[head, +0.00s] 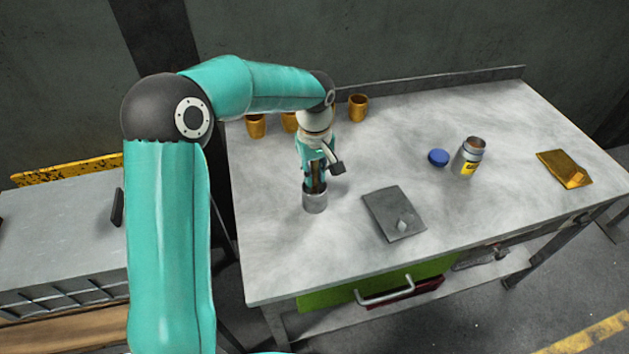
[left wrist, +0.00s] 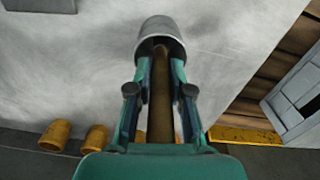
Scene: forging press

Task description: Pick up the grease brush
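A brown handle (left wrist: 160,105), which I take to be the grease brush, stands upright in a grey metal cup (head: 315,199). The cup also shows in the left wrist view (left wrist: 160,32). The brush's lower end is hidden inside the cup. My left gripper (head: 315,178) points down over the cup, with one finger on each side of the handle. In the left wrist view its fingers (left wrist: 161,75) run close along the handle. I cannot tell whether they press on it. My right gripper is not in view.
Brass-coloured cups (head: 358,107) stand near the table's back edge. A dark grey plate (head: 393,215) lies right of the metal cup.

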